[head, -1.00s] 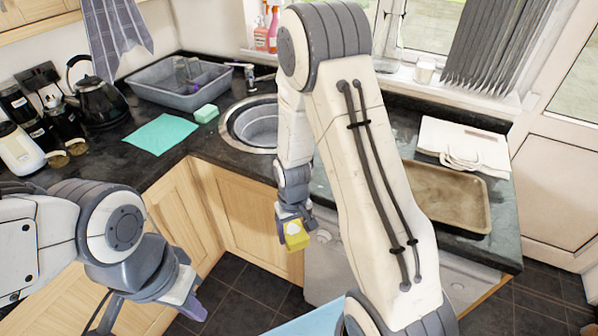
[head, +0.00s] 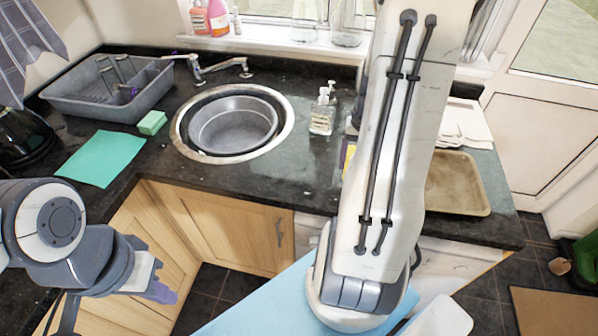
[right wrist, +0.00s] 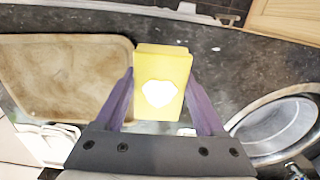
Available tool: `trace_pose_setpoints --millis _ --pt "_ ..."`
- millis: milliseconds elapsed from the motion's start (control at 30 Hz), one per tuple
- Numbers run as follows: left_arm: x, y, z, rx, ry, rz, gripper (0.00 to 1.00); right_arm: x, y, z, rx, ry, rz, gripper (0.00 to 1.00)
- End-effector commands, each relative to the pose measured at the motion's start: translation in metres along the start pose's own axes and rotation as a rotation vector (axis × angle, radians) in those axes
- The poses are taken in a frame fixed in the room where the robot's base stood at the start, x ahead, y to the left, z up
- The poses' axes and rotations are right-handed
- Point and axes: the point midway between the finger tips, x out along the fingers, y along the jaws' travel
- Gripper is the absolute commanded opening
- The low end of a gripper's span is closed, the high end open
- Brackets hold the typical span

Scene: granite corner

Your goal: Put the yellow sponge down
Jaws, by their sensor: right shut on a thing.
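The yellow sponge (right wrist: 162,68) is a block with a white patch, between the purple fingers of my right gripper (right wrist: 160,82) in the right wrist view. The gripper is shut on it, over the dark counter (right wrist: 210,50) between the brown tray and the sink. I cannot tell whether the sponge touches the counter. In the head view my right arm hides most of it; a yellow sliver of the sponge (head: 349,156) shows beside the arm. My left gripper (head: 160,291) is at the lower left, away from the counter top; its finger opening cannot be made out.
A brown tray (head: 468,207) lies right of my right arm. The round sink with a basin (head: 232,122) is to the left. A soap bottle (head: 323,112) stands behind. A green sponge (head: 152,122) and teal cloth (head: 102,170) lie at left.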

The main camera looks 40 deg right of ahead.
Motion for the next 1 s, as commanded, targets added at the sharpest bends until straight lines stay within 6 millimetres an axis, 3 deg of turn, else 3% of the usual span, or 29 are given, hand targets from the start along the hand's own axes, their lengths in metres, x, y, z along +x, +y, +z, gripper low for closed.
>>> trace_pose_setpoints --millis 67,167,400,600,833,1000 --pt "-0.001 0.0 0.0 0.0 0.0 0.0 0.0 -0.003 0.006 0.001 0.026 -0.001 0.0 0.19" --pt "-0.004 0.0 0.0 0.0 0.0 0.0 0.0 0.002 -0.006 0.001 0.027 -0.005 0.0 0.19" --pt "-0.017 0.001 -0.001 -0.001 0.0 0.0 0.0 0.034 -0.064 -0.003 0.014 -0.008 0.002 0.19" --pt "-0.027 0.002 -0.001 -0.001 0.0 0.0 0.0 0.057 -0.101 -0.009 0.018 -0.004 0.001 0.19" --pt "-0.03 0.002 -0.002 -0.002 0.0 0.0 0.0 0.07 -0.112 -0.011 0.025 -0.003 0.001 0.19" --pt "-0.038 0.003 -0.002 -0.002 0.0 0.0 0.0 0.092 -0.111 -0.011 0.026 -0.005 0.002 0.19"
